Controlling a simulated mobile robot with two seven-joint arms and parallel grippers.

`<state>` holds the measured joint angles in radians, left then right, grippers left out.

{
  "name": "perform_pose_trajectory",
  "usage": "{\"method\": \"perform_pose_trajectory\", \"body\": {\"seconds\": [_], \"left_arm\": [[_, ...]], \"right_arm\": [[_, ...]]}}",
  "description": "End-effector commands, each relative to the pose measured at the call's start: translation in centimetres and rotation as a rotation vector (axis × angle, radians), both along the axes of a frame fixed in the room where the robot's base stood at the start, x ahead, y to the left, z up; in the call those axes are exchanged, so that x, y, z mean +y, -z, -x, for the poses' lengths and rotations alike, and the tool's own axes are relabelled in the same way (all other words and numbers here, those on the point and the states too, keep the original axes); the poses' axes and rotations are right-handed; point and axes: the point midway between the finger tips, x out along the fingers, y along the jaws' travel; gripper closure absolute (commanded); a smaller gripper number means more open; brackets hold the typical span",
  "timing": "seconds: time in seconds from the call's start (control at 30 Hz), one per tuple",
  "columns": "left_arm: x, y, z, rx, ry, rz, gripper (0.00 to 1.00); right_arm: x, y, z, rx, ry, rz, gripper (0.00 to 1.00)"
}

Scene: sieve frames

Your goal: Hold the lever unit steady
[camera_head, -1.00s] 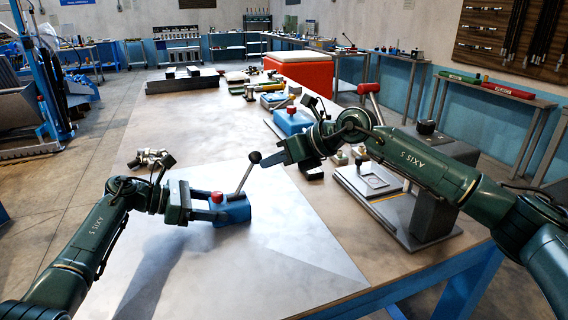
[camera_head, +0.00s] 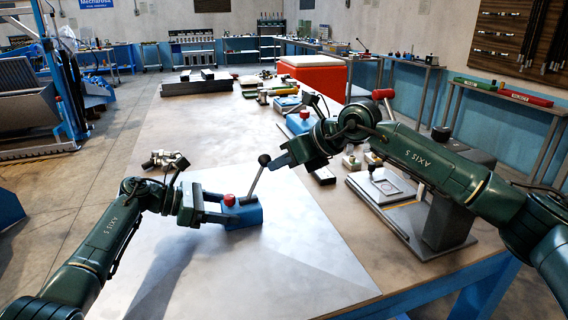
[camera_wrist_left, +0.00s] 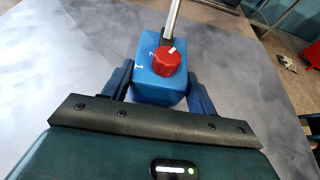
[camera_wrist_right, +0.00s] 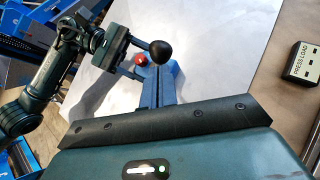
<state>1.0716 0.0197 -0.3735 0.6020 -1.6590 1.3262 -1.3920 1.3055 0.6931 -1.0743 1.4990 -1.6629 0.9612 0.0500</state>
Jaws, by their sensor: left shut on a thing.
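The lever unit (camera_head: 246,215) is a blue box with a red knob (camera_head: 229,200) and a metal lever ending in a black ball (camera_head: 264,160). It stands on the pale sheet on the table, its lever leaning right. My left gripper (camera_head: 232,212) is shut on the box from the left; the left wrist view shows one finger on each side of the blue box (camera_wrist_left: 158,90). My right gripper (camera_head: 280,161) has its fingers together and points at the ball (camera_wrist_right: 160,52). I cannot tell whether they touch it.
A grey press-like fixture (camera_head: 445,215) stands at the table's right side, near a small block marked PRESS LOAD (camera_wrist_right: 304,62). The pale sheet (camera_head: 290,260) is clear in front of the lever unit.

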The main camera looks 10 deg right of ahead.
Motion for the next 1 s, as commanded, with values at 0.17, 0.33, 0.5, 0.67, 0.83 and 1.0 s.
{"method": "perform_pose_trajectory", "body": {"seconds": [0.17, 0.33, 0.5, 0.67, 0.83, 1.0], "left_arm": [[-0.1, 0.0, 0.1, -0.001, 0.003, -0.001, 0.97], [-0.1, 0.0, 0.1, 0.000, 0.004, -0.002, 0.97], [-0.1, 0.0, 0.1, -0.002, 0.004, -0.001, 0.97], [-0.1, 0.0, 0.1, -0.002, 0.004, -0.001, 0.97], [-0.1, 0.0, 0.1, -0.001, 0.005, -0.001, 0.97], [-0.1, 0.0, 0.1, -0.001, 0.005, -0.001, 0.97]], "right_arm": [[1.4, -0.9, 0.1, -0.017, -0.005, 0.100, 1.00], [3.3, -1.7, 0.3, -0.034, -0.005, 0.252, 1.00], [5.1, -2.1, 0.5, -0.050, -0.003, 0.408, 1.00], [6.7, -2.1, 0.6, -0.063, -0.002, 0.541, 1.00], [7.5, -2.0, 0.7, -0.068, 0.003, 0.626, 1.00], [7.4, -2.0, 0.7, -0.066, 0.002, 0.622, 1.00]]}}
